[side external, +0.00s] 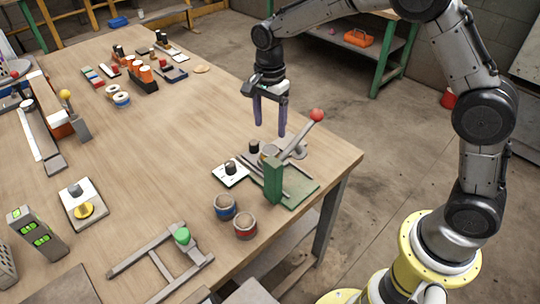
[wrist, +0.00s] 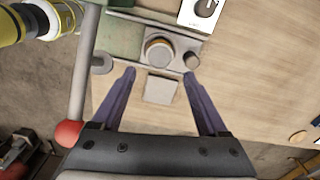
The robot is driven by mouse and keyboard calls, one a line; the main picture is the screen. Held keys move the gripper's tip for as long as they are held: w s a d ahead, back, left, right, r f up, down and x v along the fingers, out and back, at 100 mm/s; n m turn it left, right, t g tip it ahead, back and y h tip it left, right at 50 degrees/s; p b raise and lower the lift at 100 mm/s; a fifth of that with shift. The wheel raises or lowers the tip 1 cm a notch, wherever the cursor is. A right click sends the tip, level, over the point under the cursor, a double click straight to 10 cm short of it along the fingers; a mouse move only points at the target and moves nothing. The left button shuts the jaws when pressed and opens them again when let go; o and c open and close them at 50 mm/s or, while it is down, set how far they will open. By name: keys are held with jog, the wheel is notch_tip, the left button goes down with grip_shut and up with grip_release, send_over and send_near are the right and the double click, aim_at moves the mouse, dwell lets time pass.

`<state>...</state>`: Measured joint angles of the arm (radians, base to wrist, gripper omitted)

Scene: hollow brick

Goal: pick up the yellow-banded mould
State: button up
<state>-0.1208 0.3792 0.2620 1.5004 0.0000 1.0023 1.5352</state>
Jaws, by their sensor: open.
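The yellow-banded mould appears to be the round grey piece with a thin yellowish band (wrist: 159,52), seen in the wrist view on a grey metal bar of the press-like fixture. In the side view a small yellowish round part (side external: 268,152), partly hidden by the lever, seems to be the same piece. My gripper (side external: 270,126) is open and empty, pointing down above the fixture's far end. In the wrist view its purple fingers (wrist: 159,76) are spread, with their tips just short of the mould and a pale square block (wrist: 160,90) between them.
A lever with a red ball (side external: 316,115) rises right beside my fingers; its ball (wrist: 67,133) is at left in the wrist view. A green post (side external: 273,182) stands nearer the camera. Blue-banded (side external: 225,207) and red-banded (side external: 245,225) cylinders stand nearby. The table's middle is clear.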

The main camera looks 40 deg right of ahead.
aim_at(269, 149)
notch_tip(269, 149, down, 9)
jog(key=shift+f, duration=0.2)
jog(key=shift+r, duration=0.1)
grip_shut()
dwell(0.6)
